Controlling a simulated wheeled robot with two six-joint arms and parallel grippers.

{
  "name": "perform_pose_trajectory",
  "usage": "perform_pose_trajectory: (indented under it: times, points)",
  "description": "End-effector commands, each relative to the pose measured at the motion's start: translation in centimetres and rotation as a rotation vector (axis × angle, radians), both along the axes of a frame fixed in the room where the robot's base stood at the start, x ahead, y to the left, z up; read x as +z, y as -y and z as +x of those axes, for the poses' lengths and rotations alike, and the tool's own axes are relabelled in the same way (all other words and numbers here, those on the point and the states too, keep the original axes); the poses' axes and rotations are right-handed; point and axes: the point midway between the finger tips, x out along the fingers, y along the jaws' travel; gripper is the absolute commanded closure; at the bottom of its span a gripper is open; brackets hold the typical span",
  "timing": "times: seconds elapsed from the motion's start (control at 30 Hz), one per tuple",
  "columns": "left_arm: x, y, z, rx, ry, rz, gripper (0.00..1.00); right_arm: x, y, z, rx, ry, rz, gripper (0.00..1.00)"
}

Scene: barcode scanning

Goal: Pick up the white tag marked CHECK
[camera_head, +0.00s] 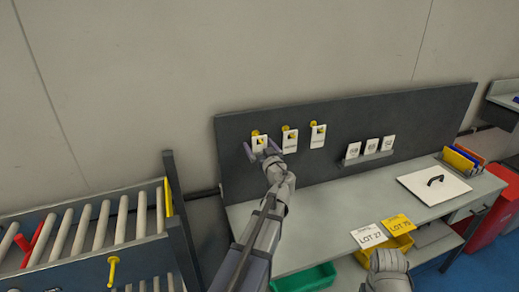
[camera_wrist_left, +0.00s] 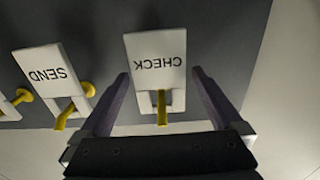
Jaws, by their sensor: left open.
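The white CHECK tag (camera_wrist_left: 157,60) hangs on a yellow peg (camera_wrist_left: 161,108) that passes through its slot; its lettering is upside down in the left wrist view. In the head view it is the leftmost hanging tag (camera_head: 259,139) on the dark board. My left gripper (camera_head: 260,148) is open at this tag.
Two other tags (camera_head: 290,141) hang to the right, and several white cards (camera_head: 370,149) stand on a small ledge. A roller conveyor (camera_head: 100,228) stands left.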

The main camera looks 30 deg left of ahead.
Motion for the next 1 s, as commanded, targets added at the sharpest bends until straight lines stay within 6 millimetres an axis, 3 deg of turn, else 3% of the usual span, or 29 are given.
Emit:
perform_pose_trajectory:
  times: [0.07, 0.8, 1.0]
  points:
    - [0.0, 0.05, -0.04, 0.0, 0.0, 0.0, 0.01, 0.0, 0.0, 0.0, 0.0, 0.0, 0.0, 1.0]
    - [0.0, 0.08, -0.04, 0.0, 0.0, 0.0, 0.83, 0.0, 0.0, 0.0, 0.0, 0.0, 0.0, 1.0]
    - [0.02, 0.08, -0.04, 0.0, 0.0, 0.0, 0.83, 0.02, 0.0, 0.0, 0.0, 0.0, 0.0, 1.0]
